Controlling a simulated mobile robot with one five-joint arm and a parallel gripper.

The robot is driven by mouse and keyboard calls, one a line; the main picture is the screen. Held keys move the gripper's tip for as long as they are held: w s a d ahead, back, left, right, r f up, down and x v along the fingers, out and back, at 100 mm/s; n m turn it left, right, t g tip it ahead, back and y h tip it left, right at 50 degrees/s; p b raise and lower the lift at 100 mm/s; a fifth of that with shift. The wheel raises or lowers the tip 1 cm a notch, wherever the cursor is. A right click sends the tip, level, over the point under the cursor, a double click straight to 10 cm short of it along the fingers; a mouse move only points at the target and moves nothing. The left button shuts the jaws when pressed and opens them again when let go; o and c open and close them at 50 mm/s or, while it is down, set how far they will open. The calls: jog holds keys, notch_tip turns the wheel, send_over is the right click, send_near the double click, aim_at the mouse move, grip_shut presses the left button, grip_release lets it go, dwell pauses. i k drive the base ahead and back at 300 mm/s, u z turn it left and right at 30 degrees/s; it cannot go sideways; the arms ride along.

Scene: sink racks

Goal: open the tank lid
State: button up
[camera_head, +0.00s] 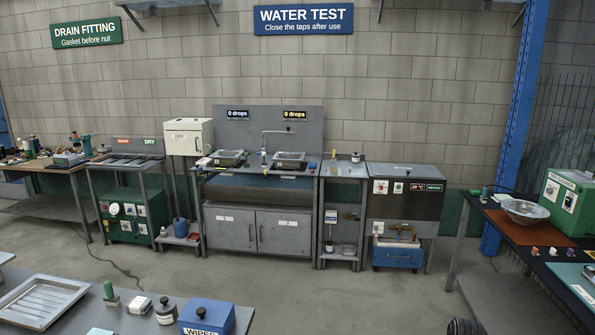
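The tank (396,208) is a grey steel box on legs against the back wall, right of the sink. Its front carries white labels and a dark display reading 20 °C and READY. The tank lid (412,167) is the flat top of the box and looks closed, lying level. A small detail near the middle of the lid is too small to make out. My gripper is not in view.
A blue box (398,256) and a brass fitting (402,231) sit under the tank. A narrow stand (343,170) is left of it. A workbench (515,226) is at right, another (118,322) front left. The floor (345,290) between is clear.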

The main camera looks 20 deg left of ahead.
aim_at(382, 169)
jog(key=u, duration=0.65)
jog(key=i, duration=5)
jog(key=z, duration=3.6)
jog(key=k, duration=2.1)
jog(key=z, duration=0.1)
